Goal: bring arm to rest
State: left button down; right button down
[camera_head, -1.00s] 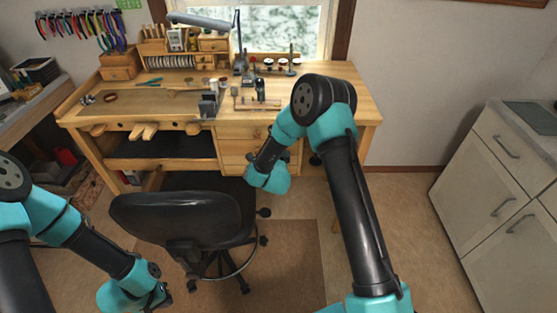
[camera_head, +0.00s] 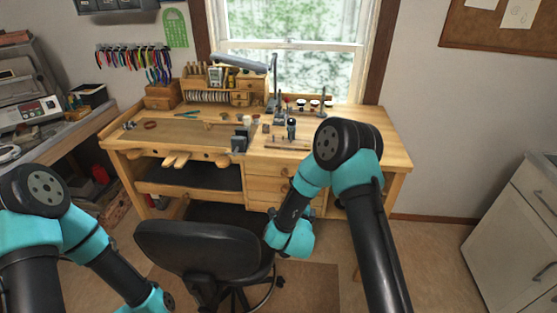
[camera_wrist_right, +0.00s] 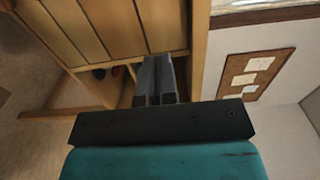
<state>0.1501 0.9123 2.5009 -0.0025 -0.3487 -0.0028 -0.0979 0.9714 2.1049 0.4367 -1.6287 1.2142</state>
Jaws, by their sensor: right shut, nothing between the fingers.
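My right arm reaches in from the lower right in the head view, bent at the elbow, with its teal wrist (camera_head: 290,236) hanging low in front of the workbench drawers. In the right wrist view my right gripper (camera_wrist_right: 155,62) has its dark fingers together with nothing between them. Wooden panels and the bench's edge show beyond the fingertips. My left arm (camera_head: 90,262) runs down from the left edge of the head view. Its gripper is cut off below the bottom edge.
A wooden workbench (camera_head: 355,138) with tools and a lamp stands under the window. A black chair (camera_head: 200,245) stands before it, near my right wrist. A light cabinet (camera_head: 510,245) is at the right. A pinboard (camera_wrist_right: 255,73) shows in the right wrist view.

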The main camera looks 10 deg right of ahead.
jog(key=shift+f, duration=0.1)
jog(key=s+f+n+g+y, duration=0.7)
jog(key=s+f+n, duration=0.35)
jog(key=f, duration=0.25)
jog(key=s+a+f+n+g+y, duration=0.1)
jog(key=s+n+g, duration=0.3)
jog(key=s, duration=0.4)
jog(key=s+a+f+n+g+y, duration=0.1)
jog(key=s+f+n+g+y, duration=0.1)
jog(key=s+n+g, duration=0.3)
jog(key=s+f+n, duration=0.1)
jog(key=s, duration=0.3)
jog(key=shift+s+f, duration=0.25)
